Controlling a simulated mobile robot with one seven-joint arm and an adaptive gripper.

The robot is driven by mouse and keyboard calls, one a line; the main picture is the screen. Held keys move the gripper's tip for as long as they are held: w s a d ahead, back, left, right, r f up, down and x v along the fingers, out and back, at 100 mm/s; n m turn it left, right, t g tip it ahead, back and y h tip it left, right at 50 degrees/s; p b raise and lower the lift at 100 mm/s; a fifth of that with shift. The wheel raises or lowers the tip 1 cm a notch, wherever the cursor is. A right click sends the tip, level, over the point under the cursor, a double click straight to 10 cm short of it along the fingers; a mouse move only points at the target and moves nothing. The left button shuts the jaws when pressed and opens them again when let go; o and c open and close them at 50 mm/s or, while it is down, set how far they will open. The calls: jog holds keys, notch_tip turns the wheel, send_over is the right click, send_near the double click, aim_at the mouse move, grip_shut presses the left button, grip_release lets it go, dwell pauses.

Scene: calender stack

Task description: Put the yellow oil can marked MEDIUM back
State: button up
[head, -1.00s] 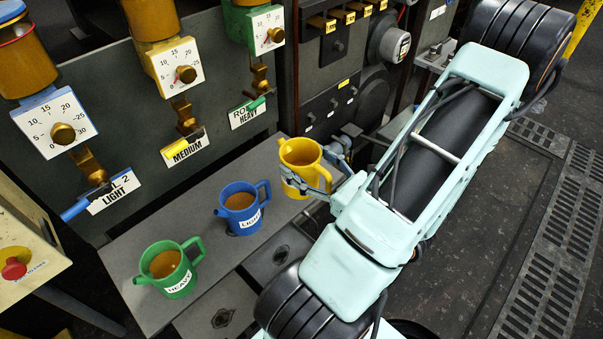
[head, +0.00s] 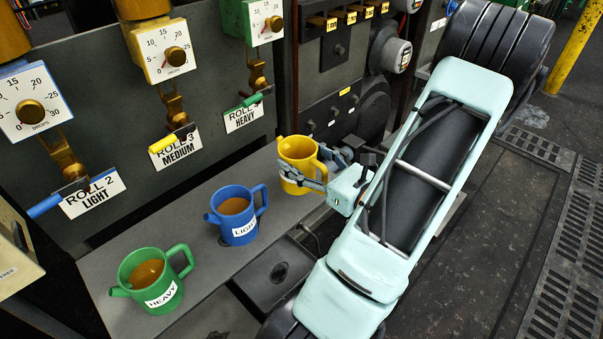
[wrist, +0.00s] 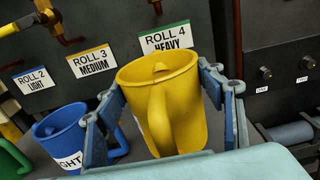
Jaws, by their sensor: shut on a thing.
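The yellow oil can (head: 297,161) is upright at the far right end of the grey shelf (head: 115,262). My gripper (head: 304,168) is shut around its sides. In the wrist view the yellow can (wrist: 160,92) sits between my two fingers (wrist: 158,100), its handle toward the camera. Its marking is mostly hidden, and I cannot tell whether its base touches the shelf. A blue can (head: 238,214) marked LIGHT and a green can (head: 150,283) marked HEAVY stand on the shelf to the left.
Panel signs read ROLL 2 LIGHT (head: 92,196), ROLL 3 MEDIUM (head: 176,149) and ROLL 4 HEAVY (head: 243,114), below drop-feed dials. The blue can (wrist: 72,135) is left of my fingers. Shelf surface is bare between the blue and yellow cans.

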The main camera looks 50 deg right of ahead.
jog(key=shift+w+d+f, duration=0.4)
jog(key=shift+w+f, duration=0.1)
jog(key=shift+f, duration=0.3)
jog(key=shift+w+d+f+b, duration=0.1)
jog(key=shift+f+b, duration=0.35)
jog(key=shift+f, duration=0.45)
jog(key=shift+w+d+f+b, duration=0.1)
jog(key=shift+f+b, duration=0.35)
jog(key=shift+f, duration=0.4)
jog(key=shift+f, duration=0.2)
jog(key=o, duration=1.7)
jog(key=shift+r, duration=0.1)
